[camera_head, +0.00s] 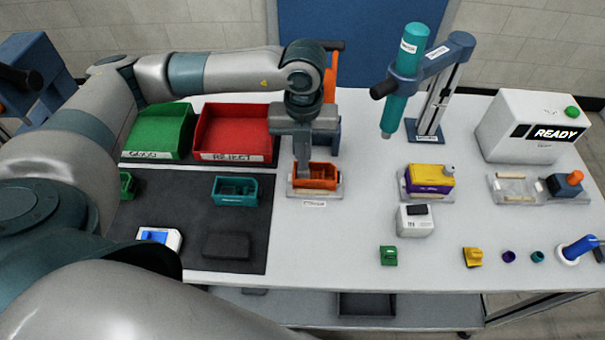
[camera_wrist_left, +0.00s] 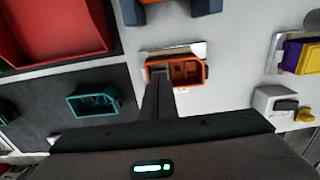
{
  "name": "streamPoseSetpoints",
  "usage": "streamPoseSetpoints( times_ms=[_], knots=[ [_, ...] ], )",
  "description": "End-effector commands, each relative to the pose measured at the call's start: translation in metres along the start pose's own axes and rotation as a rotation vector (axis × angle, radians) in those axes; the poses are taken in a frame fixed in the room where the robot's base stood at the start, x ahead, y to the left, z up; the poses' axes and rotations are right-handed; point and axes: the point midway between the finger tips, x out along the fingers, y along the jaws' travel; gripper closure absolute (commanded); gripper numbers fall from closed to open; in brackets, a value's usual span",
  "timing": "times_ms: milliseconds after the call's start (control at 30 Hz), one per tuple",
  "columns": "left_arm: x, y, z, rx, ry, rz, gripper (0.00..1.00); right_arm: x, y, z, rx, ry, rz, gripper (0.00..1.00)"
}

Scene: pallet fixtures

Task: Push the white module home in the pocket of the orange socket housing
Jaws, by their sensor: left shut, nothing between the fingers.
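The orange socket housing (camera_head: 322,184) sits on a pale base plate near the middle of the table. It also shows in the left wrist view (camera_wrist_left: 203,75), with open compartments inside. My left gripper (camera_head: 303,173) points down at it, fingers shut and empty, tips at the left part of the housing. In the left wrist view the fingertips (camera_wrist_left: 158,78) cover much of the left pocket. A pale patch shows beside the tips there; I cannot tell whether it is the white module. Whether the tips touch anything is also unclear. My right gripper is not in view.
A teal housing (camera_head: 236,190) stands on the dark mat (camera_head: 180,198) to the left. The red bin (camera_head: 232,133) and green bin (camera_head: 160,132) are behind. A yellow-purple block (camera_head: 430,178) and a white block (camera_head: 414,222) stand right. Table in front of the housing is clear.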

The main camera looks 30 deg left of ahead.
Motion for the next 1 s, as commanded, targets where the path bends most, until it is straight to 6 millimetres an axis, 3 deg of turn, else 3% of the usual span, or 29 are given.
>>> streamPoseSetpoints(
  times_ms=[1000],
  knots=[
    [0.012,0.0,0.0,0.0,0.0,0.0,1.0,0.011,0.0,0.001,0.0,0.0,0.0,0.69]
  ],
)
